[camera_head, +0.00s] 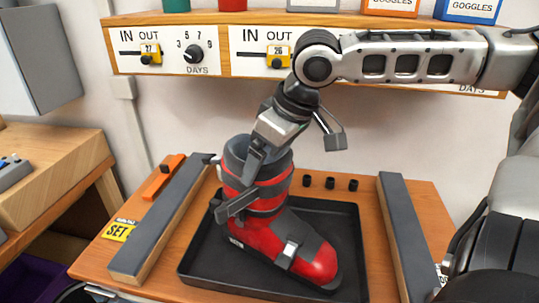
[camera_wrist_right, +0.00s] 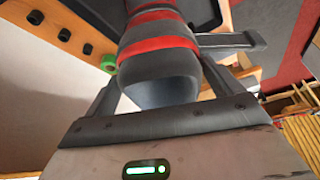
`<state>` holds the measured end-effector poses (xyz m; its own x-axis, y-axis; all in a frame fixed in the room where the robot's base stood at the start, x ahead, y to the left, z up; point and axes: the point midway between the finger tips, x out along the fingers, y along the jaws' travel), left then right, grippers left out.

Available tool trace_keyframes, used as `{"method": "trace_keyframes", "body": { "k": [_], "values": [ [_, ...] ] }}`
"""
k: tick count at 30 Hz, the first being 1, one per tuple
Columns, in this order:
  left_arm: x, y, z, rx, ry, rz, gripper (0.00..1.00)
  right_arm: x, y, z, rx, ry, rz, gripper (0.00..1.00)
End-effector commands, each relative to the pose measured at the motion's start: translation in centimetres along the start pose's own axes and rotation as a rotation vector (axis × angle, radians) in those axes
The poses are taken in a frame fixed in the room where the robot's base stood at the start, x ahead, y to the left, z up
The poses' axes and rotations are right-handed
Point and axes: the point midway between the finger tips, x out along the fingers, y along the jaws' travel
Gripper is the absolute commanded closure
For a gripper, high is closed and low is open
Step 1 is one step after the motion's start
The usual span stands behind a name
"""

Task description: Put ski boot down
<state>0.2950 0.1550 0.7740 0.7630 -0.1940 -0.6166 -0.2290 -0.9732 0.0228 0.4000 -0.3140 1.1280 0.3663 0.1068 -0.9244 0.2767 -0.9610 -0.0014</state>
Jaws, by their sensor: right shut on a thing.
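The ski boot (camera_head: 312,258) is red with grey and black parts. It stands upright over the black tray (camera_head: 350,220), toe to the lower right. Whether its sole touches the tray floor is hard to tell. My right gripper (camera_head: 244,190) comes down from above and is shut on the boot's upper cuff, one finger across the near side and the other mostly hidden. In the right wrist view the grey and red cuff (camera_wrist_right: 165,50) sits between the two fingers. My left gripper is not in view.
Grey-topped rails (camera_head: 165,222) and (camera_head: 408,235) flank the tray on the wooden bench. An orange tool-like piece (camera_head: 163,178) and a yellow "SET" tag (camera_head: 119,231) lie at left. Several black pegs (camera_head: 330,183) stand behind the tray. A labelled shelf (camera_head: 215,50) overhangs the back.

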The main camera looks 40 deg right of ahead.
Motion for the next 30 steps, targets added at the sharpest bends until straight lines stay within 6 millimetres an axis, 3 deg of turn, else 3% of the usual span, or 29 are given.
{"method": "trace_keyframes", "body": {
  "k": [13,14,23,30],
  "values": [
    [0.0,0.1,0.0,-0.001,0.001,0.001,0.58,0.3,0.0,0.0,-0.002,0.009,0.001,0.79],
    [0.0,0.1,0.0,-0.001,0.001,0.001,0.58,0.5,0.0,0.2,-0.001,0.002,-0.001,0.00],
    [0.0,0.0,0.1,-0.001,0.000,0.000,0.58,0.2,0.0,0.1,-0.001,0.002,0.000,0.00],
    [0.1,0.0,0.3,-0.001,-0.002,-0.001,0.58,-3.2,0.0,0.0,-0.001,0.010,0.000,0.00]
  ]
}}
